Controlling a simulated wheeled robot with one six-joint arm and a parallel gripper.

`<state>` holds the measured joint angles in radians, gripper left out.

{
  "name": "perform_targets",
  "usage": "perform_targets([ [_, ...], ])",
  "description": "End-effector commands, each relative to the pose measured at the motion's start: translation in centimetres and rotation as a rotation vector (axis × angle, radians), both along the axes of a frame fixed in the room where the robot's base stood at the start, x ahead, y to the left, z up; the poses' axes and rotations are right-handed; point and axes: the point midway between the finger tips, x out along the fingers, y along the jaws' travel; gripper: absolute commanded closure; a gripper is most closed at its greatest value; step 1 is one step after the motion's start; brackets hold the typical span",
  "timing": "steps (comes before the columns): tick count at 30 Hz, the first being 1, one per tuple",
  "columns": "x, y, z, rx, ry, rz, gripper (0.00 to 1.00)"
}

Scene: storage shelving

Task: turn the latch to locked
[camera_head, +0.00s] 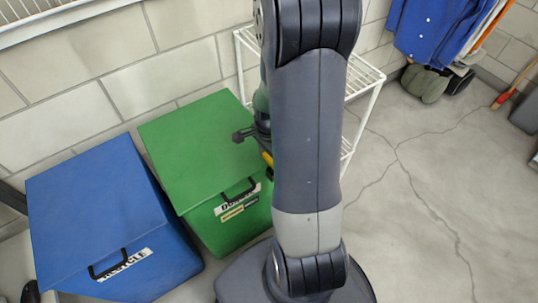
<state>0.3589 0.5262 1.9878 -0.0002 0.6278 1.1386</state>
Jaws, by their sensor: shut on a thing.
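My arm stands upright through the middle of the view and covers what is behind it. A small dark part (243,135) sticks out left of the arm, over the right side of the green bin's lid. A small yellow part (267,159) shows just below it at the arm's edge. I cannot tell what either belongs to.
A green lidded bin (185,145) and a blue lidded bin (95,205) stand left, by the block wall. A white wire rack (366,82) stands behind my arm. Blue clothing (435,28) hangs at the upper right. The cracked floor (430,190) on the right is clear.

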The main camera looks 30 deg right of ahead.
Motion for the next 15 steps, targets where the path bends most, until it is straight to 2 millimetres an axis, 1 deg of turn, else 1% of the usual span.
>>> perform_targets([
  [6,0.04,-0.08,0.03,0.000,-0.001,-0.046,0.67],
  [15,0.04,-0.10,0.02,0.000,-0.001,-0.057,0.67],
])
